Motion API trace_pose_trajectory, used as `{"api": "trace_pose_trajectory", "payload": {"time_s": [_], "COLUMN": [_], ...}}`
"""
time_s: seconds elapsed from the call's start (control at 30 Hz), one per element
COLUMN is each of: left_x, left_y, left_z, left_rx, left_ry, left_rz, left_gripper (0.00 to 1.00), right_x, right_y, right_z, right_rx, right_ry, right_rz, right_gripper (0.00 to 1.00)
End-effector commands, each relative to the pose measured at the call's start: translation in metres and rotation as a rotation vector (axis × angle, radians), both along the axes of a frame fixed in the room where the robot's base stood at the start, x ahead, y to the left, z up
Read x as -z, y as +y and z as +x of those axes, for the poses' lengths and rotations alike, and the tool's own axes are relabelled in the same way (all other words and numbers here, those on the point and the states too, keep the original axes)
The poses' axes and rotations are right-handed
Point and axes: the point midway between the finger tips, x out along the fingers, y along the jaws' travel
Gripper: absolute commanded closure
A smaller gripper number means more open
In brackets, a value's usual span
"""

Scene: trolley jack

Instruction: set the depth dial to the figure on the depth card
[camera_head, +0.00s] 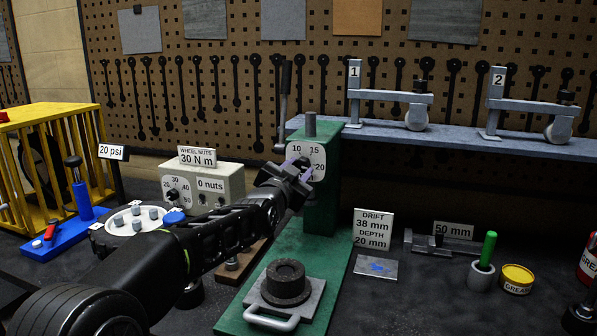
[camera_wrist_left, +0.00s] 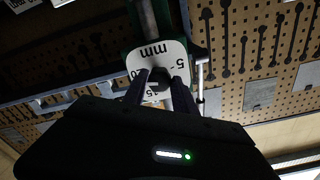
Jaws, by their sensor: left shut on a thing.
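The depth dial (camera_head: 305,152) is a white plate on the green press (camera_head: 322,205), with 10, 15 and 20 showing in the head view. My left gripper (camera_head: 298,174) is shut on the dial's dark knob (camera_wrist_left: 158,80), seen between the fingers in the left wrist view (camera_wrist_left: 157,88). There the plate (camera_wrist_left: 172,55) shows upside down, with "mm", 5, 20 and 15 partly visible. The fingers cover part of the scale, and I cannot tell which figure the knob points to. The depth card (camera_head: 373,230) reads "DRIFT 38 mm, DEPTH 20 mm".
A wheel-nut box (camera_head: 203,184) with its own dial stands left, behind my left arm. A dark ring part sits on a grey plate (camera_head: 284,296) on the press base. A green-handled tool (camera_head: 487,250) and grease tin (camera_head: 516,278) stand right. A shelf (camera_head: 470,139) runs behind.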

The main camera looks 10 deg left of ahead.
Motion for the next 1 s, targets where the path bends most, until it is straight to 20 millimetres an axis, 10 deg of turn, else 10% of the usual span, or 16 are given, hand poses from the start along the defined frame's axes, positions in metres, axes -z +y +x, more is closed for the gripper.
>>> {"api": "trace_pose_trajectory", "payload": {"time_s": [0.6, 0.63, 1.0], "left_x": [0.0031, 0.0031, 0.0011], "left_y": [0.0000, 0.0000, 0.0001], "left_z": [0.0002, 0.0002, 0.0001], "left_rx": [0.001, 0.001, 0.000], "left_ry": [0.003, 0.003, -0.002], "left_rz": [0.068, 0.068, 0.065], "left_gripper": [1.00, 0.66, 0.45], "right_x": [0.0011, 0.0011, 0.0009], "right_y": [0.0000, 0.0000, 0.0000], "right_z": [0.0000, 0.0000, 0.0000], "right_rx": [0.000, 0.000, 0.000], "right_ry": [0.000, 0.000, 0.000], "right_rz": [0.000, 0.000, 0.000], "right_gripper": [0.64, 0.64, 0.64]}}
